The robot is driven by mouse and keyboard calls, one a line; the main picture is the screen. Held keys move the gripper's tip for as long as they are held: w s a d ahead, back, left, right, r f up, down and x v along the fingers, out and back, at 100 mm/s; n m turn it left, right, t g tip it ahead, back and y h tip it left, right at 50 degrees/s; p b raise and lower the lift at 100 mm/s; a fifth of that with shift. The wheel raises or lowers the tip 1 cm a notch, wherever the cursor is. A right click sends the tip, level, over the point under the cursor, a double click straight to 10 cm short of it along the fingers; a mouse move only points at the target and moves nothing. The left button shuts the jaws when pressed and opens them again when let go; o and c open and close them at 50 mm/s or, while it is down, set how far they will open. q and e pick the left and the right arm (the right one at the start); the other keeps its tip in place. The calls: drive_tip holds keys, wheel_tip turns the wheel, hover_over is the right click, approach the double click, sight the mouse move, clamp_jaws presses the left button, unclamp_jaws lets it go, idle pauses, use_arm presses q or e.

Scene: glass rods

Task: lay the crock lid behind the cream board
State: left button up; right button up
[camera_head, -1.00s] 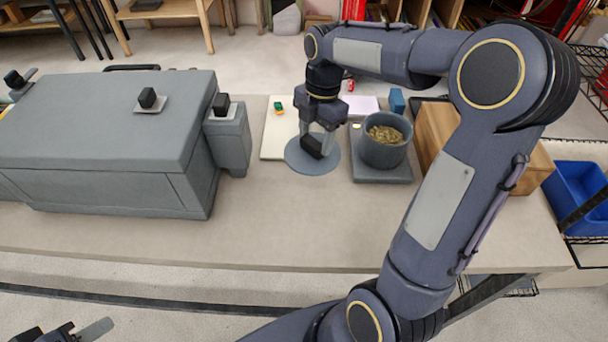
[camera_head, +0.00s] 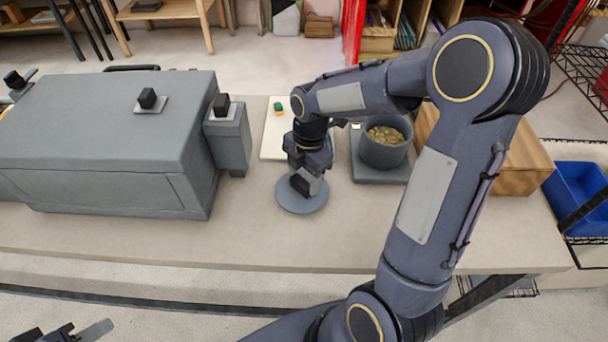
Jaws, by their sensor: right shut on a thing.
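The crock lid (camera_head: 290,201) is a round grey-blue disc on the near side of the cream board (camera_head: 271,143). My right gripper (camera_head: 303,183) points down over the lid's middle and is shut on it. The fingers hide part of the lid's top. I cannot tell whether the lid touches the table or hangs just above it. The cream board lies flat, its right part hidden by my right arm. A small green and orange item (camera_head: 279,109) lies on its far part. My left gripper (camera_head: 65,332) is cut off at the bottom left corner, and its opening is unclear.
The grey crock (camera_head: 384,152) with yellowish contents stands on a grey slab (camera_head: 380,176) right of the lid. A wooden box (camera_head: 520,170) stands further right. A large grey machine (camera_head: 110,135) fills the left. The table's front (camera_head: 250,245) is clear.

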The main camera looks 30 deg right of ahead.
drive_tip(key=shift+f, duration=0.2)
drive_tip(key=o, duration=1.1)
drive_tip(key=shift+r, duration=0.1)
drive_tip(key=shift+c, duration=0.2)
wheel_tip(320, 180, up, 11)
drive_tip(key=d, duration=0.1)
drive_tip(key=s+a+m+t+y, duration=0.1)
drive_tip(key=s+a+m+t, duration=0.1)
drive_tip(key=s+m, duration=0.6)
drive_tip(key=s+a+m+t+y, duration=0.1)
drive_tip(key=s+a+m+t, duration=0.2)
drive_tip(key=s+m, duration=0.6)
drive_tip(key=m+t, duration=0.1)
drive_tip(key=m, duration=0.4)
drive_tip(key=shift+p, duration=0.3)
drive_tip(key=shift+a+f, duration=0.1)
drive_tip(key=shift+f, duration=0.1)
